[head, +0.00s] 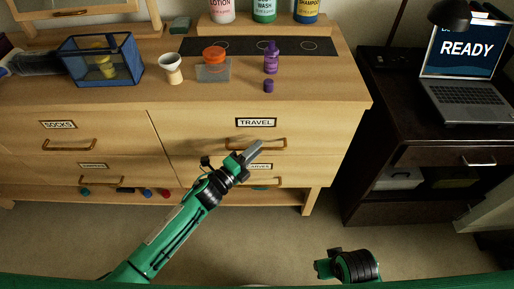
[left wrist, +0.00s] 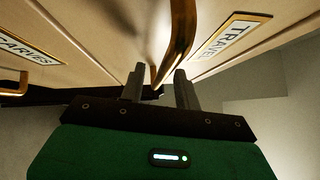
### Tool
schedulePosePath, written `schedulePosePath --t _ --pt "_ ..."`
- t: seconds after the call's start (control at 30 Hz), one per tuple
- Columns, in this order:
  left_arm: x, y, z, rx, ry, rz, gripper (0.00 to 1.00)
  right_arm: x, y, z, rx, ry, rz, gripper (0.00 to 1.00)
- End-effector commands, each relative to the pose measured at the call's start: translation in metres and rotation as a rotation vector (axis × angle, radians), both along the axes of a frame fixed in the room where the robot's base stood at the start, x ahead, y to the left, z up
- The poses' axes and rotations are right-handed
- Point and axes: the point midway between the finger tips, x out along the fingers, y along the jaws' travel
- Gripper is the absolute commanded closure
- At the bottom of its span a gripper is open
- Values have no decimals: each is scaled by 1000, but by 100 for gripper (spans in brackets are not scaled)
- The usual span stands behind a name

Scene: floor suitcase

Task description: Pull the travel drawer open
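The travel drawer (head: 222,132) is the upper right drawer of the wooden dresser, and its front looks flush. Its label reads TRAVEL (head: 256,122). Its brass handle (head: 282,147) is partly hidden behind my left gripper (head: 252,150). In the left wrist view, the handle (left wrist: 181,42) reaches down between the two separated fingertips of my left gripper (left wrist: 158,82). The fingers are apart, and I see no clear grip on the bar. My right gripper (head: 322,266) is low in the head view, away from the dresser. Its fingers cannot be made out.
The socks drawer (head: 100,128) is to the left, and the scarves drawer (head: 205,178) is below. On the dresser top stand a blue mesh box (head: 128,75), a cup (head: 172,72), a clear container (head: 213,70) and a purple bottle (head: 271,58). A dark cabinet (head: 410,135) stands at right.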

Motion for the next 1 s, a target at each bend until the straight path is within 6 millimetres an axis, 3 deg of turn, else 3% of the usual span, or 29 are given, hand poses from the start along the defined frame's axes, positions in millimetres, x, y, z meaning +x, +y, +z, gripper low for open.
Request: schedulePosePath --t 0.43,0.6,1.0 --pt "9 -8 1 1 1 1 67 0 0 0 0 0 0 51" --pt "9 -8 1 1 1 1 100 0 0 0 0 0 0 51" --pt "8 -8 1 1 1 0 100 2 0 1 -1 -3 1 51"
